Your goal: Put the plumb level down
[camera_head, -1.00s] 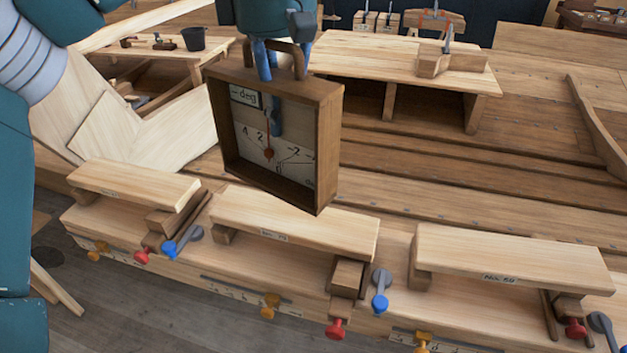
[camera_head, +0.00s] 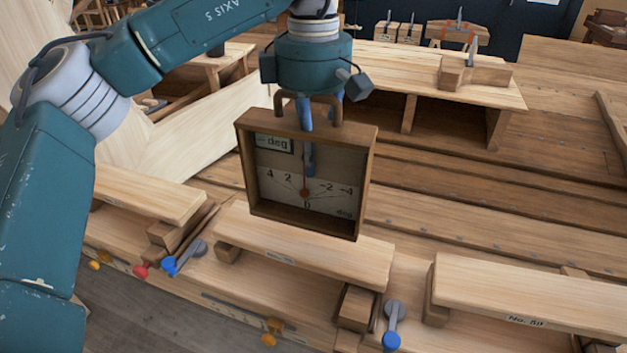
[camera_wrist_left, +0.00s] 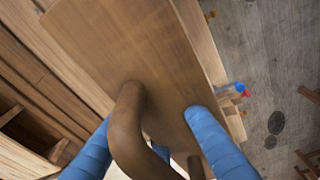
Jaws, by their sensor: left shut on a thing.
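The plumb level (camera_head: 275,216) is a square wooden box frame with a dial face, a small "deg" display and a brown handle on top. My left gripper (camera_head: 306,125) is shut on that handle and holds the level upright above the middle plank block (camera_head: 310,248). The needle points down near 0 on the dial. In the left wrist view, the blue fingers (camera_wrist_left: 148,140) are on either side of the curved handle, over the level's wooden top (camera_wrist_left: 150,60). I cannot tell whether the level's lower edge touches the plank. My right gripper is out of view.
Another plank block (camera_head: 150,194) is at the left and one labelled No. 50 (camera_head: 530,290) at the right. Blue-ended levers (camera_head: 392,325) and red and yellow knobs line the front edge. A bench (camera_head: 440,75) with clamps stands behind.

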